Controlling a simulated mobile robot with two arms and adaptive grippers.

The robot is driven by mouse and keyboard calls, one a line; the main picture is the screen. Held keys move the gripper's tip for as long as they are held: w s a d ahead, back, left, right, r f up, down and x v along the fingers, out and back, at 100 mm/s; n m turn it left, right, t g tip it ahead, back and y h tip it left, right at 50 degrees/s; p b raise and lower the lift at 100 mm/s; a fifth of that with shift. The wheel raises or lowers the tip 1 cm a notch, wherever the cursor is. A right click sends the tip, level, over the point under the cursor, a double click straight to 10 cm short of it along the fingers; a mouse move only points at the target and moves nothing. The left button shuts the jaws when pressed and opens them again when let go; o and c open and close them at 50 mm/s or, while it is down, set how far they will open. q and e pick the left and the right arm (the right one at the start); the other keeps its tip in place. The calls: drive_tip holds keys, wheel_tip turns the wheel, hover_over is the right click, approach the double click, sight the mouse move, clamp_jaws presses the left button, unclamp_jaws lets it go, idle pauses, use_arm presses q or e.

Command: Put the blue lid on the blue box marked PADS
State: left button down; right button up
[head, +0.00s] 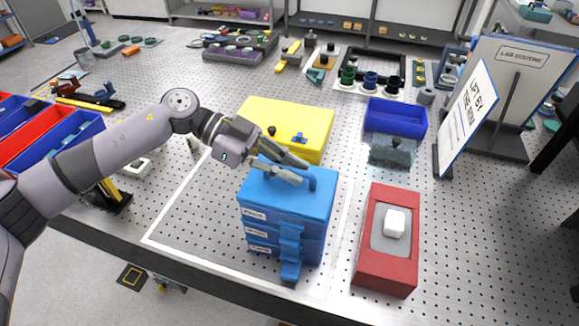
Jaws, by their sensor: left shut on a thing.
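A blue box (270,226) stands near the table's front edge, with several small white labels on its front, too small to read surely. A flat blue lid (288,200) lies over its top, roughly level and lined up with its sides; I cannot tell whether it is fully seated. A blue handle (312,184) rises from the lid. My left gripper (307,173) reaches in from the left above the lid, its fingers shut at the handle and partly hiding the top. My right gripper is not in view.
A yellow case (285,112) lies just behind the blue box. A red box (385,270) with a white block (395,222) stands to the right. An open blue bin (395,122) and a grey block (392,151) are behind it. Sign boards (467,115) stand farther right.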

use_arm(q)
drive_tip(key=shift+f, duration=0.1)
drive_tip(key=c, duration=1.8)
unclamp_jaws()
drive_tip(key=shift+o, duration=0.7)
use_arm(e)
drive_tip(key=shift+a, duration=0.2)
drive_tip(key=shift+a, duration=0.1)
